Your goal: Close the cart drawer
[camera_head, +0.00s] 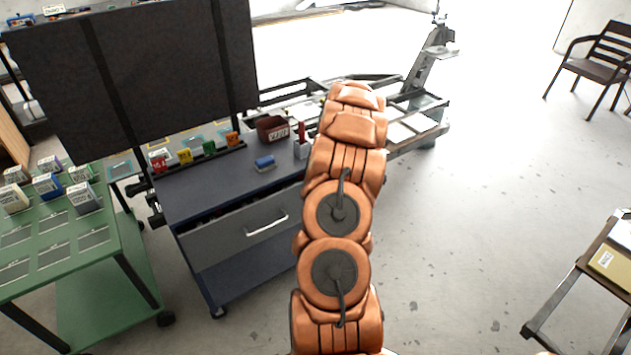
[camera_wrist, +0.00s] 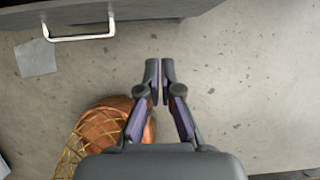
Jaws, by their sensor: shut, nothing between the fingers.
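The cart (camera_head: 215,185) is dark blue-grey and stands left of my arm. Its grey drawer (camera_head: 225,238) has a pale bar handle (camera_head: 267,224). A dark gap shows above the drawer front, so the drawer stands partly open. The right end of the drawer is hidden behind my arm. In the wrist view the handle (camera_wrist: 80,37) and the drawer front (camera_wrist: 150,10) are at the upper left. My gripper (camera_wrist: 160,80) is shut and empty over the floor, below and right of the handle in that picture, apart from it. My arm hides the gripper in the head view.
Small coloured bins (camera_head: 209,148), a dark red box (camera_head: 272,129) and a blue item (camera_head: 264,163) are on the cart top. A green table (camera_head: 75,240) stands close at the left. A rack (camera_head: 590,275) is at the lower right. The floor (camera_head: 450,230) between is clear.

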